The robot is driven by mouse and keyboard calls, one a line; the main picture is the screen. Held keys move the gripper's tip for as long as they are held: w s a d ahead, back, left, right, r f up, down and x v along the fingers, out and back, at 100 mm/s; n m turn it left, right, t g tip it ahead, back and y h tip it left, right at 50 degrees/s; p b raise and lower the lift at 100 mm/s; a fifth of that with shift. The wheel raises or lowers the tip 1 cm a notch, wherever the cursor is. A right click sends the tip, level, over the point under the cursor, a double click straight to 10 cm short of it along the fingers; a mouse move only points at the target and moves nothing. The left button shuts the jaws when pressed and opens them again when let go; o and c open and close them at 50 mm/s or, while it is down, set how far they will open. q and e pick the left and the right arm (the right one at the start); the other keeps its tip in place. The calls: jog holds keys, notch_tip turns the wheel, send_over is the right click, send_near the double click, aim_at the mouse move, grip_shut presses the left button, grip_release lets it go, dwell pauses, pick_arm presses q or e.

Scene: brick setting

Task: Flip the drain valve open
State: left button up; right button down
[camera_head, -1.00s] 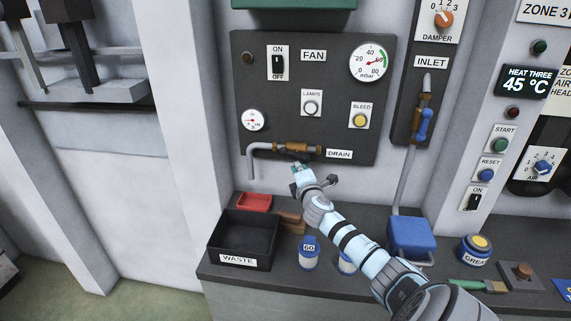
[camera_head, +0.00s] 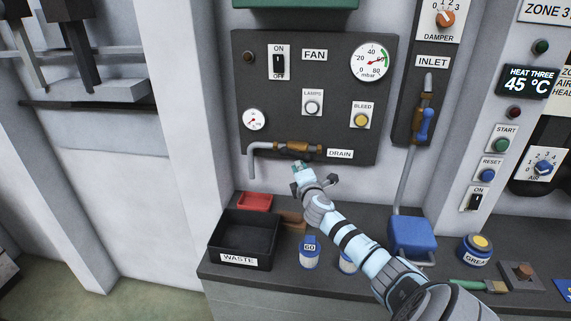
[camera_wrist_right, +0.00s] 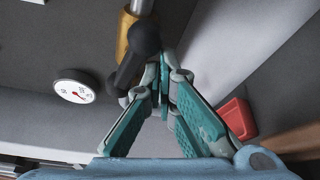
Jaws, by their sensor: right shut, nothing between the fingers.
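The drain valve (camera_head: 297,149) is a brass-coloured body on a grey pipe low on the dark panel, left of the DRAIN label (camera_head: 340,154). In the right wrist view the brass body (camera_wrist_right: 125,36) is at the top, with a black handle (camera_wrist_right: 134,62) slanting down and left from it. My right gripper (camera_head: 300,166) is just below the valve in the head view. In the right wrist view its fingertips (camera_wrist_right: 164,76) are together and empty, close beside the handle. I cannot tell whether they touch it. My left gripper is not in view.
A small gauge (camera_head: 253,120) is on the panel above the pipe. On the bench below are a red tray (camera_head: 255,201), a black WASTE bin (camera_head: 240,262), a blue-and-white can (camera_head: 309,257) and a blue box (camera_head: 411,236). The INLET valve (camera_head: 424,118) is to the right.

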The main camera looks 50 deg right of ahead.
dwell(0.5)
jog(key=s+a+b, duration=0.1)
jog(key=s+a, duration=0.4)
jog(key=a, duration=0.3)
jog(key=shift+f, duration=0.25)
jog(key=shift+s, duration=0.15)
